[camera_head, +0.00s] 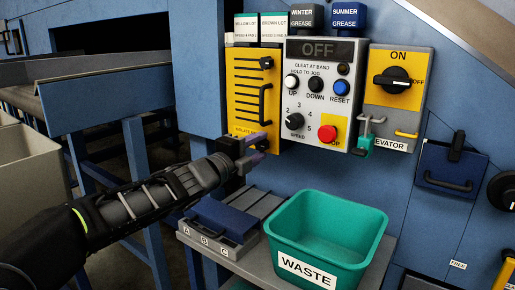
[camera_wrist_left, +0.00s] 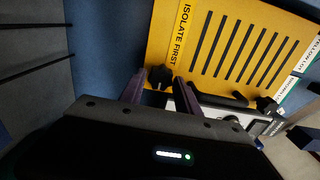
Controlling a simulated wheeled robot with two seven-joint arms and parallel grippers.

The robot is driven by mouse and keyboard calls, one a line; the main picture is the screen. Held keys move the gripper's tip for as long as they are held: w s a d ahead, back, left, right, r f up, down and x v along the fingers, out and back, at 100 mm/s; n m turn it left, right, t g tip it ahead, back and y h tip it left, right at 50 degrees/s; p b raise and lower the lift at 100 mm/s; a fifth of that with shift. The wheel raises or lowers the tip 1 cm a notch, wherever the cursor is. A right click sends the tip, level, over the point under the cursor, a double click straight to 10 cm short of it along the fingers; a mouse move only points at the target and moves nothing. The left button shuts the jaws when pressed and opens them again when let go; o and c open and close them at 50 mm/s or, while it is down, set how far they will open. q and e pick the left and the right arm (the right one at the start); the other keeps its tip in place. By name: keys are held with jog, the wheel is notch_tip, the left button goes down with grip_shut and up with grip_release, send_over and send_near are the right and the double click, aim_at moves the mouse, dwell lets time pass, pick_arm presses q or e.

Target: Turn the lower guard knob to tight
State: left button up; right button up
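The yellow guard panel (camera_head: 245,88) is on the blue wall, with a black upper knob (camera_head: 267,62) and a black handle (camera_head: 263,103) along its right edge. The lower guard knob (camera_wrist_left: 160,77) is a small black knob at the panel's lower right corner, by the ISOLATE FIRST label. My left gripper (camera_head: 258,147) is at that corner and largely hides the knob in the head view. In the left wrist view its two purple fingers (camera_wrist_left: 158,84) are apart, one either side of the knob. I cannot tell whether they touch it. My right gripper is not in view.
The grey control box (camera_head: 320,88) with buttons and a speed knob stands right of the guard. Below are a green WASTE bin (camera_head: 333,222) and a blue block on a grey lettered tray (camera_head: 220,245). A blue frame (camera_head: 145,185) stands left, behind my arm.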

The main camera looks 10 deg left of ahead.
pick_arm(q)
jog(key=o, duration=0.4)
jog(key=p+v, duration=0.1)
jog(key=v, duration=0.7)
jog(key=shift+p, duration=0.35)
